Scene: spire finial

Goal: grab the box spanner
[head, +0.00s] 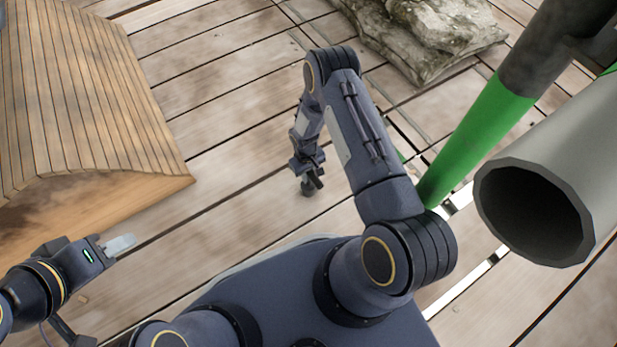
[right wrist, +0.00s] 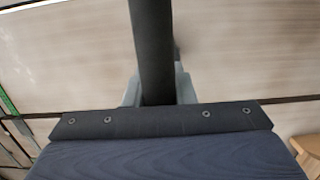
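My right gripper (head: 307,180) points down over the plank deck in the middle of the head view. In the right wrist view a dark straight bar (right wrist: 153,50) runs from the top edge to between the pale fingers of this gripper (right wrist: 158,90). It may be the box spanner. The fingers flank the bar closely on both sides, but the bar covers their inner faces, so I cannot tell whether they grip it. My left gripper (head: 120,245) is at the lower left, away from the bar. Its fingers overlap as one pale shape.
A curved wooden slatted structure (head: 75,90) fills the upper left. A rock (head: 430,35) lies at the top. A large grey pipe (head: 560,190) and a green and dark post (head: 480,130) stand at the right. The planks (head: 225,110) left of my right arm are clear.

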